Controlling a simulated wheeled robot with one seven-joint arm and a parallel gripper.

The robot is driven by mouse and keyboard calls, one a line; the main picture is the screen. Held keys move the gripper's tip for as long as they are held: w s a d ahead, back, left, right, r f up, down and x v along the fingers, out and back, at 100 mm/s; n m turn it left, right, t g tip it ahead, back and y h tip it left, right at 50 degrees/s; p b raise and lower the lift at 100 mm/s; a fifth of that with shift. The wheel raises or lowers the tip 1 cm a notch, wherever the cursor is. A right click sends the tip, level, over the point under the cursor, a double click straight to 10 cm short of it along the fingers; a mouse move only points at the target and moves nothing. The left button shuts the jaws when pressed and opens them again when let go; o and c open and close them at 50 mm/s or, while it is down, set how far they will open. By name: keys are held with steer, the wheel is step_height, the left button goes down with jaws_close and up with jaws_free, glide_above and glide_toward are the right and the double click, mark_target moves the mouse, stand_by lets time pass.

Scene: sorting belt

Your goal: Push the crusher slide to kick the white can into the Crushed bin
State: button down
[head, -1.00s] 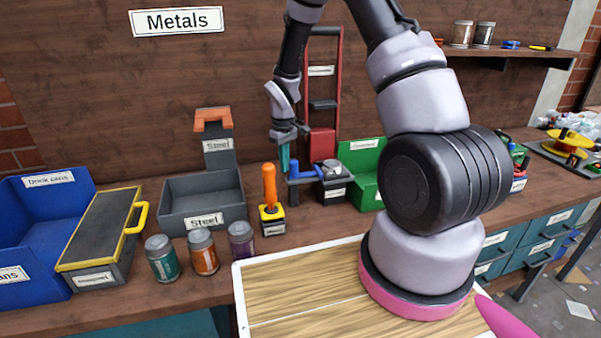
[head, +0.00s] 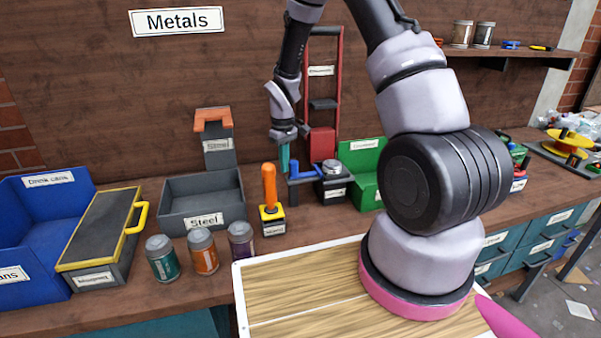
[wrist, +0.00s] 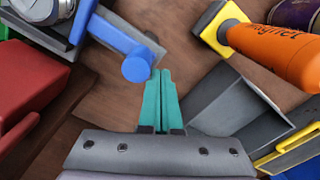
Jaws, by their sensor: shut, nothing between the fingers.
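The crusher slide (head: 304,174) is a blue bar with an upright blue post at its left end, running to the dark crusher. In the wrist view its round blue knob (wrist: 137,67) is just left of my fingertips. My gripper (head: 284,158) has its teal fingers shut and empty, pointing down just left of the post; I cannot tell whether they touch it. The fingers also show in the wrist view (wrist: 160,85). A pale, silver-topped can (head: 331,167) sits at the dark crusher block, partly cut off in the wrist view (wrist: 38,8). The green bin (head: 362,148) stands right behind it, its label too small to read.
An orange-handled magnet (head: 270,188) stands left of my gripper. The grey Steel bin (head: 176,218) is further left, with several coloured cans (head: 203,252) in front. A red press frame (head: 320,140) stands behind the crusher. My own arm fills the right middle.

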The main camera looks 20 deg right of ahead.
stand_by(0.4)
glide_toward(311, 173)
steer(key=shift+w+f, duration=0.15)
steer(key=shift+f, duration=2.4)
steer(key=shift+a, duration=5.05)
step_height(311, 173, up, 8)
